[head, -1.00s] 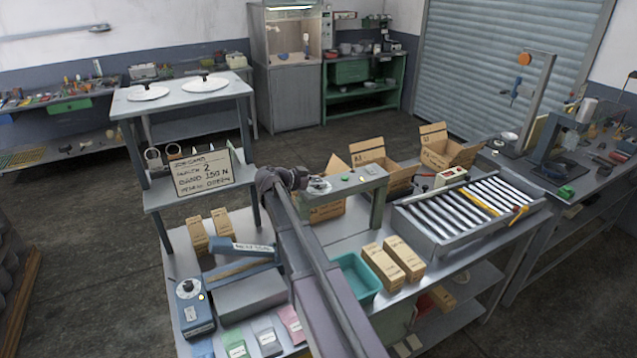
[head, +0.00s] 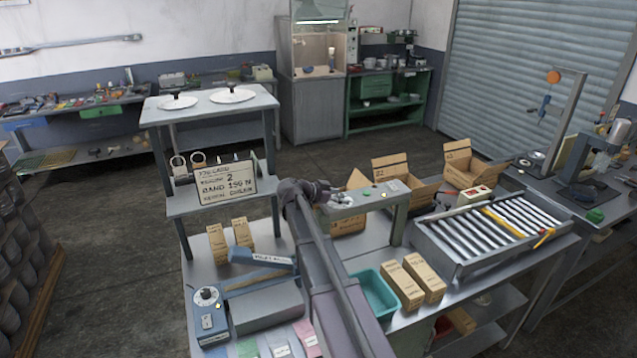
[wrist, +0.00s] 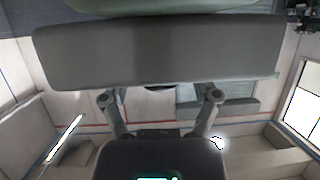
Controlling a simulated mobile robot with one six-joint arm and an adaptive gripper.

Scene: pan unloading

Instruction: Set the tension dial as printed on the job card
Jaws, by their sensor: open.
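The job card (head: 226,184) stands on the middle shelf of the grey rack. Its lettering is small; a 2 and a line like "BAND 150 N" show. A blue box with a round dial (head: 207,296) stands at the front left of the bench; the dial's face is too small to read. My gripper (head: 335,195) is beside the grey arch over the bench, to the right of the card and well away from the dial. In the wrist view my gripper (wrist: 160,98) has its two fingers spread, with nothing between them; a wide grey bar lies across the view beyond them.
Boxes (head: 216,243) stand behind the blue box, and a grey block (head: 268,308) lies right of it. A teal bin (head: 374,292), cartons (head: 403,286) and a roller conveyor (head: 480,240) fill the bench's right. White plates (head: 233,96) lie on the rack top.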

